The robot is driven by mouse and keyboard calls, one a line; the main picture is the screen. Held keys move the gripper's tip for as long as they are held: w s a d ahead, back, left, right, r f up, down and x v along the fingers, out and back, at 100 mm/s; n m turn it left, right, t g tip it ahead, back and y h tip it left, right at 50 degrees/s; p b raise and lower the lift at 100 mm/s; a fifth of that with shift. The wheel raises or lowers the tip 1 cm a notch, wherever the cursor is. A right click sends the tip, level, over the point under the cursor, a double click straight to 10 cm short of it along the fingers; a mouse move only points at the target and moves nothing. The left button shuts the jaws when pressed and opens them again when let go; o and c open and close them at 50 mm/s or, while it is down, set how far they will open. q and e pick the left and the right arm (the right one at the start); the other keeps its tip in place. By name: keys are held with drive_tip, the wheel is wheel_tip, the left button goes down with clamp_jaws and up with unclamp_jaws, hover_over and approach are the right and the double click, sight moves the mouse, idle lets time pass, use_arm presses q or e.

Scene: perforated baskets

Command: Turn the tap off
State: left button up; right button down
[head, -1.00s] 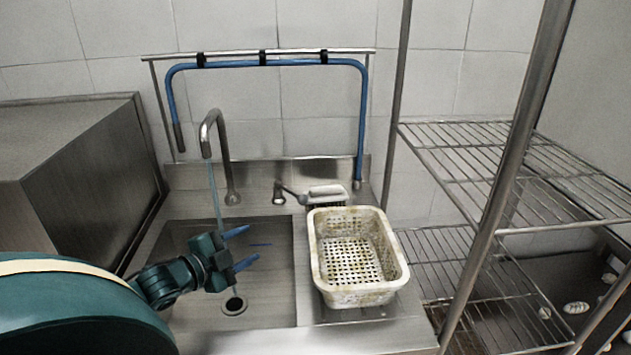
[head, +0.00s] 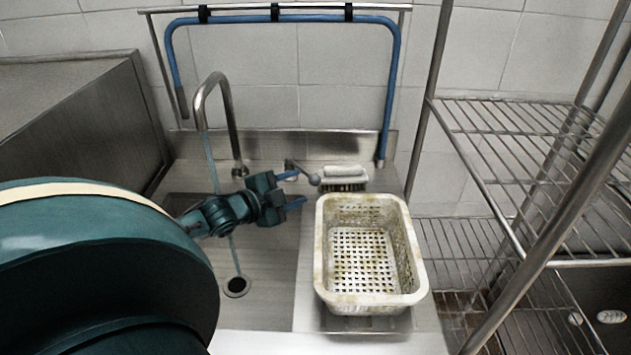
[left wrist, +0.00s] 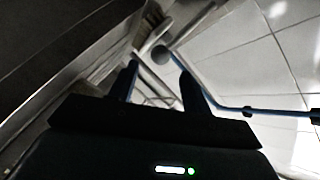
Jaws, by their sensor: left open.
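The tap's curved metal spout (head: 225,115) stands behind the sink, and a thin stream of water (head: 212,165) falls from it. The tap's lever (head: 303,172) stands to the right, with a round grey end. My left gripper (head: 297,189) is open and empty, its two blue fingers pointing right, close to the lever in the head view. In the left wrist view the round lever end (left wrist: 161,54) shows just beyond the gap between the open fingertips (left wrist: 158,72). I cannot tell whether a finger touches the lever. My right gripper is out of view.
A white perforated basket (head: 322,250) stands on the counter right of the sink. A brush (head: 344,176) lies behind it near the lever. A wire shelf rack (head: 480,130) stands on the right. A blue hose (head: 393,85) hangs along the wall.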

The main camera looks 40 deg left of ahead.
sight(311, 182)
use_arm(q)
drive_tip(key=x, duration=0.7)
drive_tip(key=shift+w+f+b, duration=0.1)
drive_tip(key=shift+w+b, duration=0.1)
drive_tip(key=shift+b, duration=0.1)
drive_tip(key=shift+c, duration=0.3)
clamp_jaws()
